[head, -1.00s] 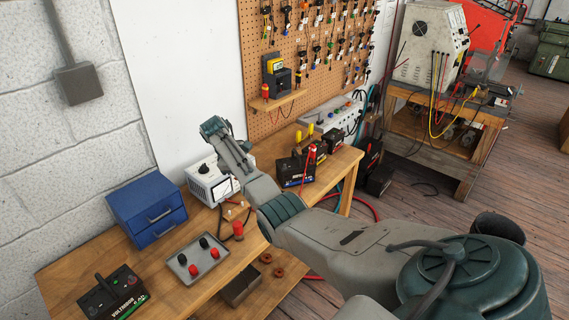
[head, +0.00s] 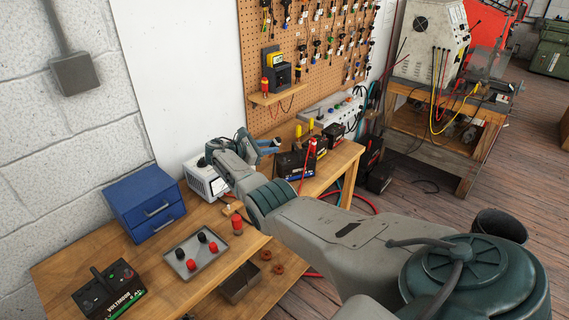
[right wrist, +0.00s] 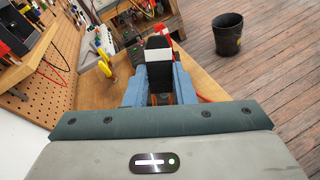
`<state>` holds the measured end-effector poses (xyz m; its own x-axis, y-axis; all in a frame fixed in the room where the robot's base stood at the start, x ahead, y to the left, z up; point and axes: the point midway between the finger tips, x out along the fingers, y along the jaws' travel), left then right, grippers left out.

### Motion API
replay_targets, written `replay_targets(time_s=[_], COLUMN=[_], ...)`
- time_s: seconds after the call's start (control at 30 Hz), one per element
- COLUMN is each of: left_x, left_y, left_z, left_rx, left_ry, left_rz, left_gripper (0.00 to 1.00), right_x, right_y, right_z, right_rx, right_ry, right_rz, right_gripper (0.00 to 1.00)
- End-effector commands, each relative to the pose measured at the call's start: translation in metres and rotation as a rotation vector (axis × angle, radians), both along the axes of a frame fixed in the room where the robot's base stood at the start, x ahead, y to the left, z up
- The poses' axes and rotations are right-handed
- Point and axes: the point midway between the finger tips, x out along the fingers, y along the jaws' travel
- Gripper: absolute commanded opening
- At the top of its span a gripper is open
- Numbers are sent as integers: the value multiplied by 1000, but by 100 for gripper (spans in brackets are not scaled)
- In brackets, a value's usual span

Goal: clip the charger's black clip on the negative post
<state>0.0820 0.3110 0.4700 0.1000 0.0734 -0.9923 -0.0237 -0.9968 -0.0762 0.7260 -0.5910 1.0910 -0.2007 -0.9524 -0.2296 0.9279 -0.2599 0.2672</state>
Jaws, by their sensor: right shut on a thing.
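The battery (head: 291,166) is a black box with a coloured label on the bench. A red clip (head: 310,150) stands on its right side. The white charger (head: 203,180) sits left of it, partly behind my arm. My right gripper (head: 275,147) is beside and a little above the battery's left end, its blue fingers pointing at it. In the right wrist view its fingers (right wrist: 157,88) are shut on a dark thing, apparently the black clip, low between them. The negative post is hidden. My left gripper is not in view.
A blue drawer box (head: 145,203), a tray (head: 202,252) with red and black knobs and a tester (head: 109,291) stand on the near bench. Yellow-handled tools (head: 304,128) and smaller dark boxes stand behind the battery. The pegboard (head: 320,60) bounds the back.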

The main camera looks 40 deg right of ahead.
Motion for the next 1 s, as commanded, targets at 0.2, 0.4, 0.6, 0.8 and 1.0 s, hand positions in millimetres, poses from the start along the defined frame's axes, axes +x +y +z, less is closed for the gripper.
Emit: replay_targets(time_s=[0.2, 0.4, 0.6, 0.8, 1.0], left_x=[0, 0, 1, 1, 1], left_y=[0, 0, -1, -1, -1], left_z=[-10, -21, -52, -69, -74], left_rx=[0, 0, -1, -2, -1], left_ry=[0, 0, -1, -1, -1], left_rz=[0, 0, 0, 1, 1], left_gripper=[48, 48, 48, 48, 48], right_x=[2, 4, 7, 7, 7], right_y=[-33, -63, -64, -64, -64], right_z=[0, 3, -22, -39, -44], right_rx=[-199, -393, -414, -413, -412], right_ry=[152, 299, 313, 311, 311], right_rz=[133, 264, 282, 280, 280], right_gripper=[12, 12, 12, 12, 12])
